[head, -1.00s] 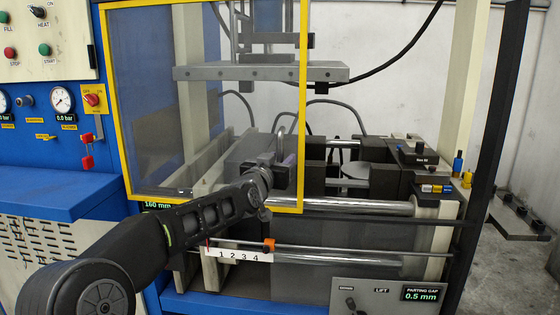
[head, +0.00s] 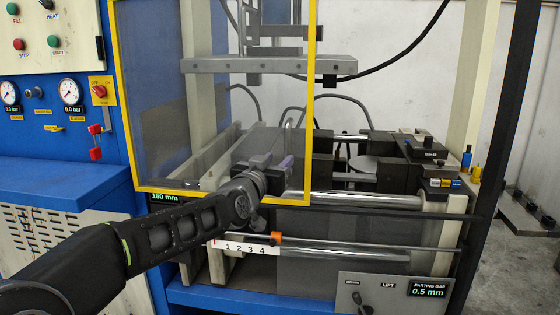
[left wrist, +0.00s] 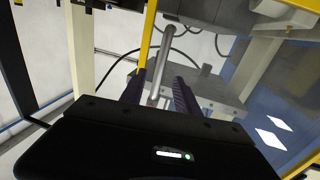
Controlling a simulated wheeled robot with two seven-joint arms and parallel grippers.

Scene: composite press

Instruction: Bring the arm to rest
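In the head view a thin upright metal handle (head: 288,132) rises just behind the fingers. My left arm reaches in from the lower left. My right gripper is in neither view.
A blue control cabinet (head: 60,185) with gauges stands at the left. Metal rods (head: 360,200) and a numbered scale (head: 243,247) cross the press front. A grey control box (head: 390,294) is at the lower right. A dark post (head: 510,110) stands at the right.

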